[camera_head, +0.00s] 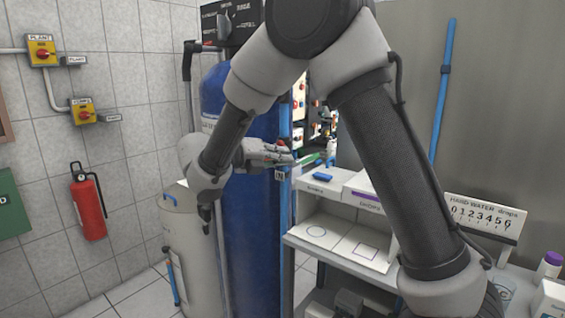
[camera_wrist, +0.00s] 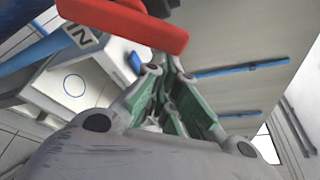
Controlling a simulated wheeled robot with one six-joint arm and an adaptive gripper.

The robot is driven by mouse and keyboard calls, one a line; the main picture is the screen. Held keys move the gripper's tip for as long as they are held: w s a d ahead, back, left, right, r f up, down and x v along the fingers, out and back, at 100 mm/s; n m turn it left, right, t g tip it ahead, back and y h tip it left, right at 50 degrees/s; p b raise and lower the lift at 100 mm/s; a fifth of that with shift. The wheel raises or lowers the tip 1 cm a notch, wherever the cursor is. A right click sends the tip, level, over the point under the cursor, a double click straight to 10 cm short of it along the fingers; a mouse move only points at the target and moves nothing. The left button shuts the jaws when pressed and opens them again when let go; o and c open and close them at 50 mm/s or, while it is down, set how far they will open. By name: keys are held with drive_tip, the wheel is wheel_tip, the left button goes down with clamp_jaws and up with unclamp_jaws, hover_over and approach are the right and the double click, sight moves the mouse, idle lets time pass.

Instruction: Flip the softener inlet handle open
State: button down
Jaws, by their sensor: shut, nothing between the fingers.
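The softener inlet handle is a red lever (camera_wrist: 135,20) across the top of the wrist view. A tag marked "IN" (camera_wrist: 80,36) and a blue pipe (camera_wrist: 35,55) sit beside it. In the head view a small red part of the handle (camera_head: 281,143) shows just above my gripper, by the blue softener tank (camera_head: 254,215). My gripper (camera_head: 290,157) is shut and empty at the pipe. In the wrist view its fingers with green pads (camera_wrist: 172,108) lie below the lever in the picture. I cannot tell whether they touch it.
A white shelf bench (camera_head: 335,235) stands right of the pipe, with a hard-water number card (camera_head: 484,217) farther right. A beige tank (camera_head: 185,240) stands at left. A fire extinguisher (camera_head: 88,207) and switches hang on the tiled wall.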

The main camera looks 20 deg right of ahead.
sight(278, 143)
drive_tip(key=shift+w+a+r+n+h, duration=0.1)
drive_tip(key=shift+w+a+r+n, duration=0.15)
drive_tip(key=shift+r, duration=0.25)
drive_tip(key=shift+w+a+r+n+h, duration=0.15)
drive_tip(key=shift+w+r+n, duration=0.1)
drive_tip(key=shift+r, duration=0.2)
drive_tip(key=shift+w+a+r+n+h, duration=0.1)
drive_tip(key=shift+w+a+r+n, duration=0.15)
drive_tip(key=shift+r, duration=0.25)
drive_tip(key=shift+w+r, duration=0.15)
drive_tip(key=shift+r, duration=0.1)
drive_tip(key=shift+s+d, duration=0.2)
drive_tip(key=shift+s, duration=0.1)
drive_tip(key=s+a, duration=0.5)
drive_tip(key=a, duration=0.2)
drive_tip(key=shift+s+a+f, duration=0.2)
drive_tip(key=shift+s+a, duration=0.05)
drive_tip(key=shift+s, duration=0.15)
